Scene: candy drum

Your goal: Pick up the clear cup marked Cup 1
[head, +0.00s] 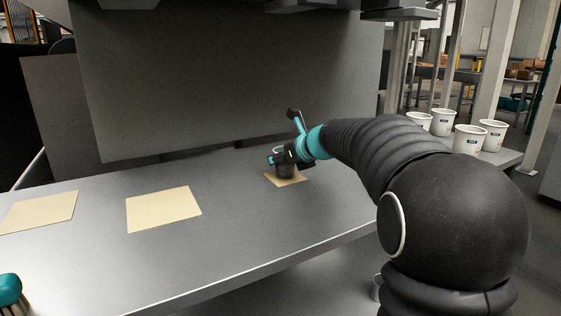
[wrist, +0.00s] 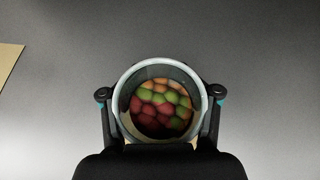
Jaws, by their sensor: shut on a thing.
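The clear cup (wrist: 122,77) stands between the two fingers of my gripper (wrist: 160,100) in the wrist view, seen from above. Red, green and orange round candies show inside it. Both fingers close on the cup from its left and right sides. In the head view my gripper (head: 285,160) is at the cup (head: 286,172), which looks dark and is partly hidden by the gripper. The cup is over a tan mat (head: 290,182) on the grey table. I cannot tell whether it touches the mat. The Cup 1 mark cannot be read in either view.
Two more bare tan mats lie to the left, one in the middle (head: 163,209) and one at the far left (head: 40,212). Several white tubs (head: 469,139) stand on a surface at the right. A large grey panel (head: 230,75) rises behind the table (head: 235,235).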

